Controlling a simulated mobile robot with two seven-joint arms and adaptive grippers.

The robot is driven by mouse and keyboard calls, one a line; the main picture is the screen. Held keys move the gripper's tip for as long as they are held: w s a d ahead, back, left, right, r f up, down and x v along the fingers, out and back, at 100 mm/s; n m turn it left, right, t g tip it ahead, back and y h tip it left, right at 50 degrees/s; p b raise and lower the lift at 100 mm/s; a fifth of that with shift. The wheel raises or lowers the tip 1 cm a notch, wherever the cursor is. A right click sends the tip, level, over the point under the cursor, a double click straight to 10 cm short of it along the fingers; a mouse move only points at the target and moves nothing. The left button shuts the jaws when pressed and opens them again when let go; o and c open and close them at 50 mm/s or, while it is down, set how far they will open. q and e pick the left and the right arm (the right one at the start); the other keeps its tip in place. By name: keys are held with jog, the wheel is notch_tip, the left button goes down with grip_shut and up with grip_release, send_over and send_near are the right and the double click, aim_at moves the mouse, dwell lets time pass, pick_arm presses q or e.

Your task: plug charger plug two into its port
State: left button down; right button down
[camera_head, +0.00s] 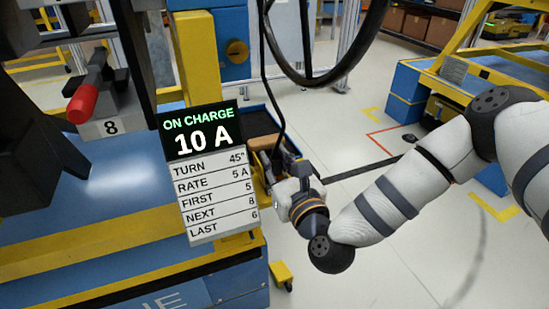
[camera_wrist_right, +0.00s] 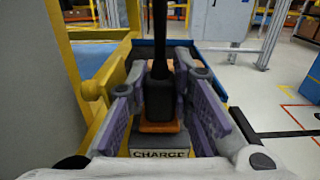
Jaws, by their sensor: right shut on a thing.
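My right gripper (camera_head: 284,160) is low beside the blue and yellow bench, right of the display board. In the right wrist view, the purple-padded fingers of my gripper (camera_wrist_right: 162,105) are shut on the black charger plug (camera_wrist_right: 159,98). Its cable runs up from the top, and the plug looks upright. An orange piece (camera_wrist_right: 158,127) shows at its foot, behind a white "CHARGE" label (camera_wrist_right: 160,154). I cannot tell whether the plug touches or sits in anything below. In the head view the gripper mostly hides the plug.
The display board (camera_head: 205,170) reads "ON CHARGE 10 A" above several printed lines. A black cable (camera_head: 278,100) hangs above my gripper. Yellow rails flank the bench; floor right is mostly open.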

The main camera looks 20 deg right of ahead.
jog(key=shift+f, duration=0.25)
jog(key=c, duration=1.3)
grip_release()
jog(key=shift+r, duration=0.1)
jog(key=shift+c, duration=0.2)
jog(key=shift+a, duration=0.15)
jog(key=s, duration=1.2)
jog(key=shift+d, duration=0.45)
